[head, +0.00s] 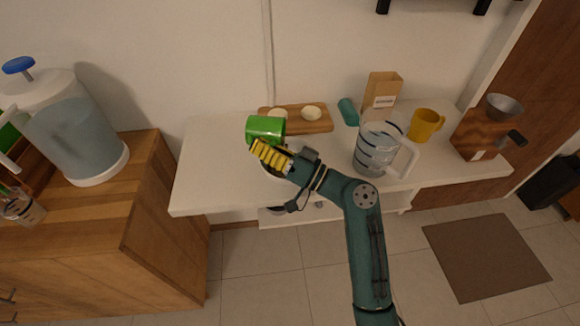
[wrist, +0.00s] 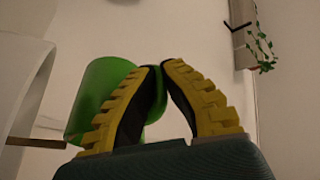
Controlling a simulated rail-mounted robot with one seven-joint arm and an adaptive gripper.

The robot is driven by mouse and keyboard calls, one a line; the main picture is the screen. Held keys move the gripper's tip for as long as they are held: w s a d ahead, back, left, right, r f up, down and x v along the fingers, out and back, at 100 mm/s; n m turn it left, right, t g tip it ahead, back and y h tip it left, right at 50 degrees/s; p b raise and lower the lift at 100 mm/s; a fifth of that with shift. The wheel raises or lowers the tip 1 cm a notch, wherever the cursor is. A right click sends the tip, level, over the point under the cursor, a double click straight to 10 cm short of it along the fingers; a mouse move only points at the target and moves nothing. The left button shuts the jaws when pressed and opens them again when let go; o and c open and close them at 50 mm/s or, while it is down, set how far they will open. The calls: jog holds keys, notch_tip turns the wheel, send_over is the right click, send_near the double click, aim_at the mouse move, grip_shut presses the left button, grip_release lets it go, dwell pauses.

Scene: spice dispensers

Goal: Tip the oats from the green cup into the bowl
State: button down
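The green cup (head: 265,129) is up in the air above the white table, tilted onto its side. My gripper (head: 268,152) is at the cup's lower side, its yellow-ribbed fingers closed together there. In the wrist view the fingers (wrist: 157,75) meet against the right side of the green cup (wrist: 92,98), likely at its handle. A pale rim, probably the bowl (head: 266,172), shows just below my gripper and is mostly hidden by it. The oats are not visible in either view.
A wooden board (head: 318,125) with round pale items lies behind the cup. A clear jug (head: 372,150), teal cup (head: 348,111), paper bag (head: 382,92), yellow mug (head: 425,125) and wooden grinder (head: 478,137) stand to the right. The table's left end (head: 200,180) is clear.

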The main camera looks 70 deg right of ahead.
jog(key=shift+s+r+t+b, duration=0.15)
jog(key=shift+t+b, duration=0.35)
jog(key=shift+b, duration=0.9)
jog(key=shift+s+b, duration=0.15)
jog(key=shift+b, duration=0.15)
jog(key=shift+r+t+b, duration=0.3)
jog(key=shift+r+b, duration=0.05)
jog(key=shift+b, duration=0.05)
jog(key=shift+s+b, duration=0.1)
jog(key=shift+b, duration=0.3)
jog(key=shift+s+r+t+b, duration=0.1)
jog(key=shift+r+t+b, duration=0.15)
jog(key=shift+b, duration=0.45)
jog(key=shift+s+r+t+b, duration=0.15)
jog(key=shift+t+b, duration=0.1)
jog(key=shift+b, duration=0.4)
jog(key=shift+a+r+b, duration=0.1)
jog(key=shift+r+b, duration=0.05)
jog(key=shift+b, duration=0.6)
jog(key=shift+s+r+t+b, duration=0.2)
jog(key=shift+t+b, duration=0.2)
jog(key=shift+b, duration=0.3)
